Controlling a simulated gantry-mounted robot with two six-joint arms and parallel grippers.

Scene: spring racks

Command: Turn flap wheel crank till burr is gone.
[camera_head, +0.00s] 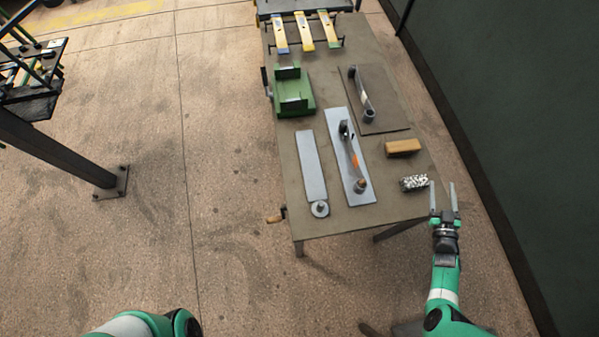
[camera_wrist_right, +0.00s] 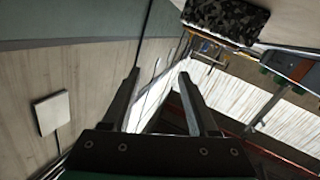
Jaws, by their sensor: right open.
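A small crank with a brown handle (camera_head: 275,218) sticks out from the table's left edge near the front corner. A grey disc (camera_head: 320,209) with a knob lies close by at the near end of a flat grey plate (camera_head: 311,165); I cannot tell whether it is the flap wheel. Beside it, a curved strip with an orange patch (camera_head: 355,161) is mounted on another plate (camera_head: 338,128). No burr can be made out. My right gripper (camera_head: 443,196) is open and empty, just off the table's right edge; its fingers also show in the right wrist view (camera_wrist_right: 160,85). My left gripper is out of frame.
A speckled block (camera_head: 414,183) lies beside my right gripper, with a tan block (camera_head: 403,147) behind it. A green fixture (camera_head: 293,105) and a dark plate (camera_head: 390,120) with a strip stand farther back. Yellow-ended strips (camera_head: 304,30) lie on a far rack. A wall (camera_head: 510,120) bounds the right.

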